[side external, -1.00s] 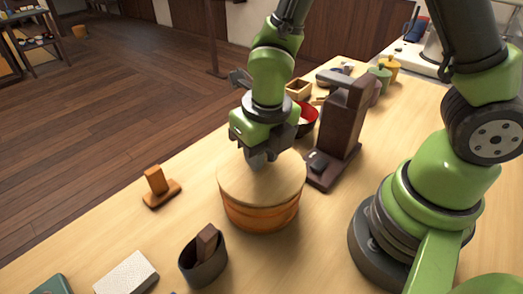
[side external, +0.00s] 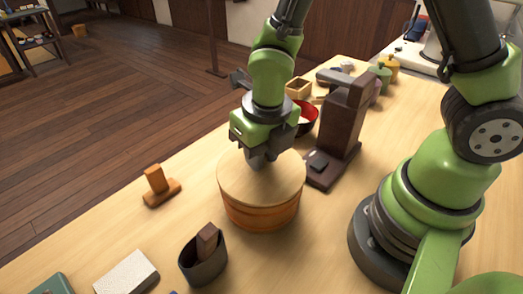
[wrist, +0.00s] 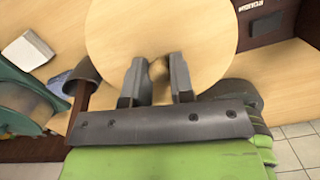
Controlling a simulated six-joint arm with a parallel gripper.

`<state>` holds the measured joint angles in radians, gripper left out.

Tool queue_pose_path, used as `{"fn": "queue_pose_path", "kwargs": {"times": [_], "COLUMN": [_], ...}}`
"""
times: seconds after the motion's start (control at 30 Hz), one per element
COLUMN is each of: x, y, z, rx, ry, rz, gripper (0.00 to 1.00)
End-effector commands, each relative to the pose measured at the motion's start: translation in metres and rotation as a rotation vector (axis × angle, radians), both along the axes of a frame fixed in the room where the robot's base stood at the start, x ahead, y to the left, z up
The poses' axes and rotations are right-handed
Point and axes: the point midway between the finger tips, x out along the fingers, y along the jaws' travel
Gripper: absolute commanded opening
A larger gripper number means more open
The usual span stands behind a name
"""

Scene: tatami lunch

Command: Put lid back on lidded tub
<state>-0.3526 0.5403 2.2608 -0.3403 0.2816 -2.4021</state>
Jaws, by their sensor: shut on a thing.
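The lidded tub (side external: 260,213) is a round orange-brown wooden tub standing on the table. Its pale round wooden lid (side external: 286,182) lies over the tub's mouth and looks about level. Whether it is fully seated all round cannot be told. My gripper (side external: 261,163) points down at the middle of the lid. In the wrist view my gripper (wrist: 158,76) is shut on the small knob (wrist: 158,69) of the lid (wrist: 195,30). The fingers hide most of the knob in the side view, and the tub's inside is hidden.
A dark wooden stand (side external: 340,130) rises close right of the tub, with a red-and-black bowl (side external: 306,118) behind. A dark cup (side external: 203,262) holding a brown block is at front left, near a white block (side external: 126,274). A small orange wooden stand (side external: 160,187) is further left.

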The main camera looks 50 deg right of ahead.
Motion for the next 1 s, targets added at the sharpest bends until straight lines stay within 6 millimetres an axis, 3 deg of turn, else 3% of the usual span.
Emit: {"fn": "queue_pose_path", "kwargs": {"times": [0.47, 0.5, 0.6, 0.77, 0.8, 0.9, 1.0], "x": [0.0, 0.0, 0.0, 0.0, -0.0002, -0.0002, -0.0001], "y": [0.0, 0.0, 0.0, 0.0, -0.0001, -0.0001, -0.0001], "z": [-0.0004, -0.0004, -0.0004, -0.0004, -0.0004, -0.0004, -0.0004], "rx": [0.0, 0.0, 0.0, 0.0, 0.0, 0.0, 0.0], "ry": [0.0, 0.0, 0.0, 0.0, 0.0, 0.0, 0.0], "rz": [-0.001, -0.001, -0.001, -0.001, -0.001, -0.001, -0.001], "gripper": [0.0, 0.31, 0.52, 0.52, 0.54, 0.77, 0.78]}}
